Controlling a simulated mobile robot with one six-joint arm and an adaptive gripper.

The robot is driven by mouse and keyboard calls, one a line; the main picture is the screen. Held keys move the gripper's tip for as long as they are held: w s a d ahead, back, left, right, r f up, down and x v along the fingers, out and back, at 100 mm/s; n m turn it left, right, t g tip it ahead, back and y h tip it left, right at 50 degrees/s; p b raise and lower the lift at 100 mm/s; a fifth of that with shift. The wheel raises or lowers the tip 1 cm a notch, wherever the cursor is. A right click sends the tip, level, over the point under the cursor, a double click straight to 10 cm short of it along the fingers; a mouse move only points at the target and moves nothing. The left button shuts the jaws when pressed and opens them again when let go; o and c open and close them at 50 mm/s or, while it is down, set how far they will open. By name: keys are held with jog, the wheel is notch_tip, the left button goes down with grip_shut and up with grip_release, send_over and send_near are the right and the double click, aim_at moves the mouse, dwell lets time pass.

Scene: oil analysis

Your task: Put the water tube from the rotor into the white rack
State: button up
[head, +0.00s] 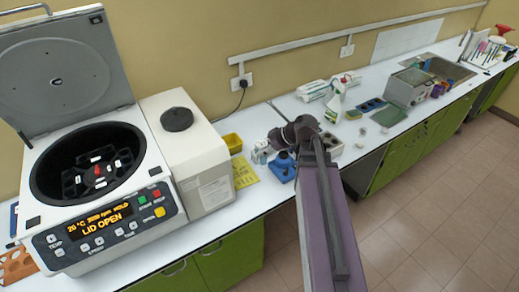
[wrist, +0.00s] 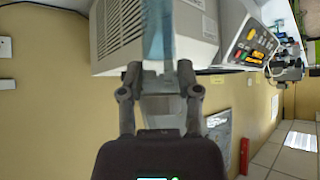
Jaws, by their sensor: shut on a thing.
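In the wrist view my gripper (wrist: 157,75) is shut on a pale blue, see-through tube (wrist: 155,35). The tube stands up between the two fingers and runs out of the top of the picture. In the head view my arm reaches over the bench, and its wrist hides the fingers and the tube. The centrifuge rotor (head: 72,184) sits in the open centrifuge (head: 150,170) at the left, with several pale caps and a red hub showing. A whitish block with dark holes (head: 334,146), perhaps the white rack, is partly hidden behind my arm.
A blue item (head: 283,168), a yellow sheet (head: 244,172) and a yellow bin (head: 232,142) lie near my wrist. A spray bottle (head: 334,104) and dark trays (head: 372,105) stand farther right. An orange rack (head: 16,268) is at the lower left.

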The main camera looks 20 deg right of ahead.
notch_tip(320, 180, down, 16)
jog(key=b, duration=1.5)
jog(key=shift+f, duration=0.25)
jog(key=shift+s, duration=0.1)
